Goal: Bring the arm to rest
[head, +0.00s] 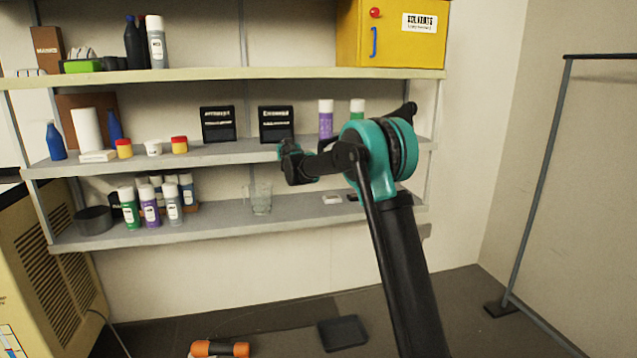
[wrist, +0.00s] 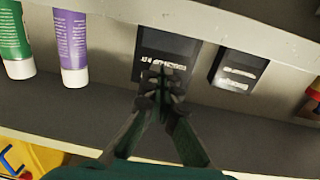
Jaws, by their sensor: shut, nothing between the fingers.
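My arm stands in front of the wall shelves in the head view, with a black upper link (head: 405,265) and a teal joint (head: 370,155). A darker section (head: 318,162) reaches left from that joint at middle-shelf height. My gripper (wrist: 160,76) shows in the wrist view with its two fingers together and nothing between them. In that upside-down view, its tips overlap a black box with white lettering (wrist: 165,45). I cannot tell the gap between tips and box. The gripper's fingers are not clear in the head view.
The middle shelf (head: 235,151) holds two black boxes and several bottles. A yellow cabinet (head: 392,50) stands on the top shelf. A glass jug (head: 261,199) is on the lower shelf. A black tray (head: 342,332) and an orange-black object (head: 219,348) lie below. A metal frame (head: 545,165) stands right.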

